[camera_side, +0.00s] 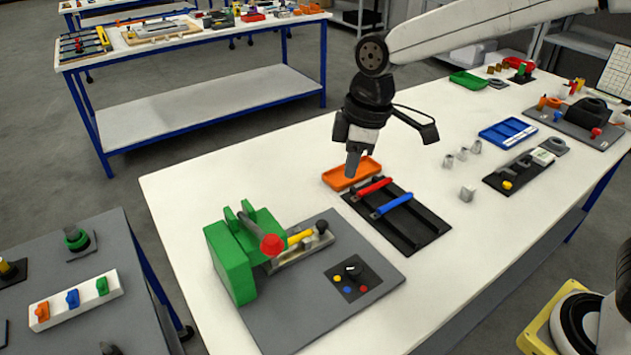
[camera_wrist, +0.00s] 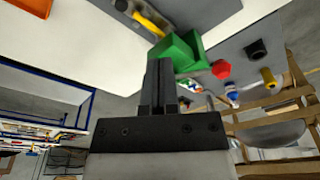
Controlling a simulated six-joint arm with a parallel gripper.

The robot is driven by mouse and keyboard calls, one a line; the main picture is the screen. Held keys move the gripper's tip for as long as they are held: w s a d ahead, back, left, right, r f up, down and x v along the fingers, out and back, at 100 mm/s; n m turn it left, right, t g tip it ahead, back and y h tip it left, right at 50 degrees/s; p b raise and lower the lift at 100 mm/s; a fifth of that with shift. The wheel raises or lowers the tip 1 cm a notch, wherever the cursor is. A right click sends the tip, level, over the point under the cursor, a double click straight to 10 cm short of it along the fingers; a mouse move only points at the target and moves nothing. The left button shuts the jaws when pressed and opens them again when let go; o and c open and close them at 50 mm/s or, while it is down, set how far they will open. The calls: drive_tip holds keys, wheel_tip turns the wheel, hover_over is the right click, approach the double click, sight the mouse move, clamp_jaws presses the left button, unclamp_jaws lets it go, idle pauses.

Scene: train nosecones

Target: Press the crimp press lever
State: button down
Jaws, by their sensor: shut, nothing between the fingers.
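The crimp press is a green block-shaped body (camera_side: 230,262) at the left of a grey base plate (camera_side: 300,328). Its lever is a grey bar with a red knob (camera_side: 271,245) that points toward the front right in the side view. In the wrist view the green press body (camera_wrist: 176,52) and the red knob (camera_wrist: 221,69) show beyond the fingers. My gripper (camera_side: 352,172) is shut and empty. It points down above the table, to the right of and behind the press, apart from the lever. The shut fingers also show in the wrist view (camera_wrist: 160,75).
A yellow-handled tool (camera_side: 300,237) lies beside the press. A dial panel (camera_side: 352,278) is on the same plate. An orange tray (camera_side: 340,178) and a black rack (camera_side: 425,235) with red and blue handles stand near my gripper.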

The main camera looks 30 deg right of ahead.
sight(272, 236)
drive_tip(key=a+r+n+g, duration=0.1)
drive_tip(key=a+r+n, duration=0.6)
drive_tip(key=a, duration=0.5)
drive_tip(key=shift+r+n+y, duration=0.3)
drive_tip(key=shift+r+y, duration=0.1)
drive_tip(key=shift+r, duration=0.85)
drive_tip(key=shift+s+f, duration=0.1)
drive_tip(key=shift+f, duration=0.05)
drive_tip(key=a+f, duration=0.1)
drive_tip(key=f, duration=0.3)
drive_tip(key=a+f, duration=0.1)
drive_tip(key=f, duration=0.8)
drive_tip(key=shift+s+a+f, duration=0.25)
drive_tip(key=shift+a, duration=0.15)
